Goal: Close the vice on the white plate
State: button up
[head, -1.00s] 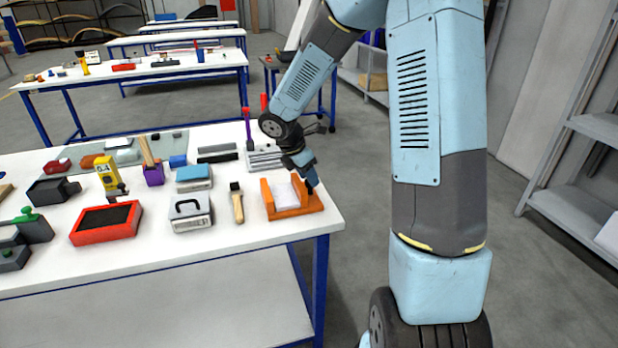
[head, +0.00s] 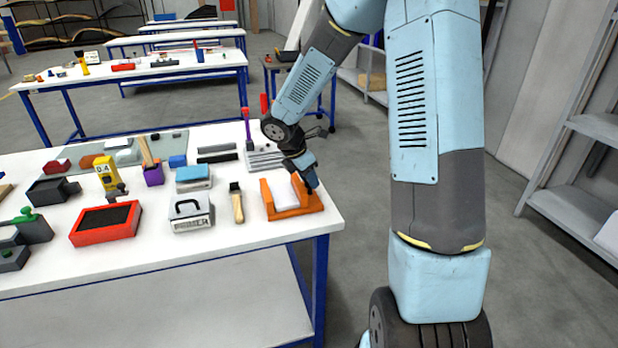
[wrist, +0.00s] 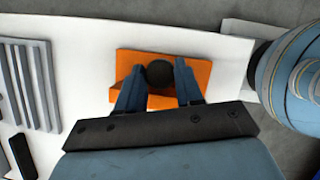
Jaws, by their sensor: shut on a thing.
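An orange vice (head: 284,213) stands near the right end of the white workbench, with an upright jaw on either side. The white plate (head: 285,196) sits between the jaws; I cannot tell whether both jaws touch it. My gripper (head: 311,186) is at the right jaw, pointing down. In the wrist view my gripper (wrist: 160,78) has its two fingers on either side of a dark round knob (wrist: 160,73), shut on it. The orange vice (wrist: 203,74) shows behind the fingers there. The plate is not visible in the wrist view.
A brush (head: 237,204) and a grey box with a handle (head: 190,213) stand left of the vice. Ribbed grey bars (head: 264,159) lie behind it. A red tray (head: 106,224) is farther left. The bench (head: 255,238) ends just right of the vice.

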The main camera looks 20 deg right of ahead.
aim_at(290, 190)
jog(key=shift+w+a+m+g, duration=0.1)
jog(key=shift+m+g, duration=0.45)
jog(key=shift+m, duration=0.9)
jog(key=shift+w+m+g, duration=0.1)
jog(key=shift+m+g, duration=0.45)
jog(key=shift+m, duration=0.9)
jog(key=o, duration=0.7)
jog(key=shift+o, duration=0.2)
jog(key=v, duration=1.3)
jog(key=shift+a+r, duration=0.2)
jog(key=shift+r, duration=0.05)
jog(key=shift+w, duration=0.1)
